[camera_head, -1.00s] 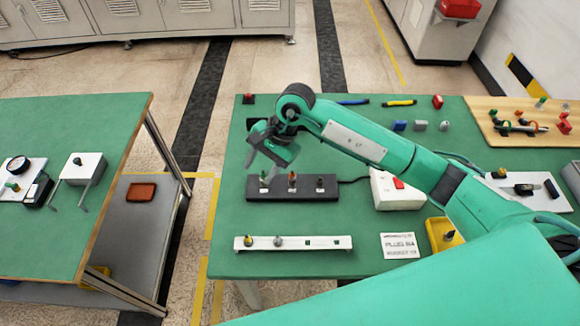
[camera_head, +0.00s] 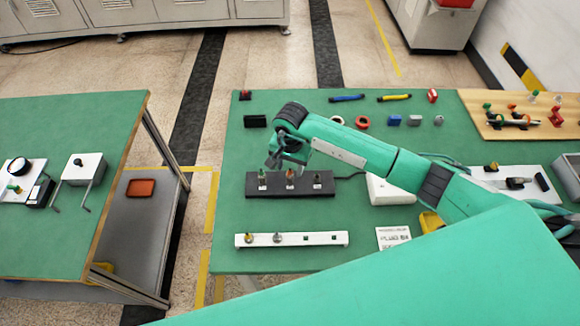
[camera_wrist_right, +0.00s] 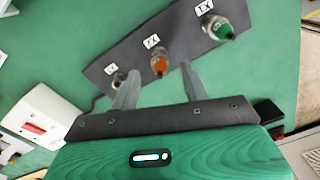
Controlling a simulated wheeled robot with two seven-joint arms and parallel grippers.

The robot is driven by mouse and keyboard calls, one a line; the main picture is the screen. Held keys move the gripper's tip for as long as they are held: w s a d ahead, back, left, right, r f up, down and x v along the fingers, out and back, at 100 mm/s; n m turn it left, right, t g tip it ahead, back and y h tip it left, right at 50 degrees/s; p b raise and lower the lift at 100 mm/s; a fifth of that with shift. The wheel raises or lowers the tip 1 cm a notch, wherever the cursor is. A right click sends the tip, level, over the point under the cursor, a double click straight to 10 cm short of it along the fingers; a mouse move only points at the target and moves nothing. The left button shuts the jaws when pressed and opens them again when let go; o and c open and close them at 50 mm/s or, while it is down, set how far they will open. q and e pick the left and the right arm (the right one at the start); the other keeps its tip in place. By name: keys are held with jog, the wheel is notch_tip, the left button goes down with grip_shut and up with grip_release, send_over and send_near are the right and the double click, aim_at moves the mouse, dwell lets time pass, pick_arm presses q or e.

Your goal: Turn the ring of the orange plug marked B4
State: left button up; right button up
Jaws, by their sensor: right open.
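A black strip (camera_head: 325,188) lies on the green table and carries a green plug (camera_head: 262,180), an orange plug (camera_head: 290,177) and a grey plug (camera_head: 317,181). My right gripper (camera_head: 286,162) is open above and behind the strip. In the right wrist view, the orange plug (camera_wrist_right: 158,65) shows between and beyond the open fingers (camera_wrist_right: 160,76), with no visible contact. The green plug (camera_wrist_right: 222,30) is to its right and the grey plug (camera_wrist_right: 118,78) is near the left finger. Small white labels stand beside the plugs; I cannot read B4 on them. My left gripper is not in view.
A white rail (camera_head: 315,239) in front carries a yellow-orange plug (camera_head: 248,238) and a grey one. A card (camera_head: 393,237) appears to read PLUG B4. A white box with a red switch (camera_wrist_right: 38,122) stands beside the strip. Rings, pens and small blocks lie farther back.

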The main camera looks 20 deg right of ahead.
aim_at(290, 176)
jog(key=shift+f, duration=1.4)
jog(key=shift+c, duration=0.5)
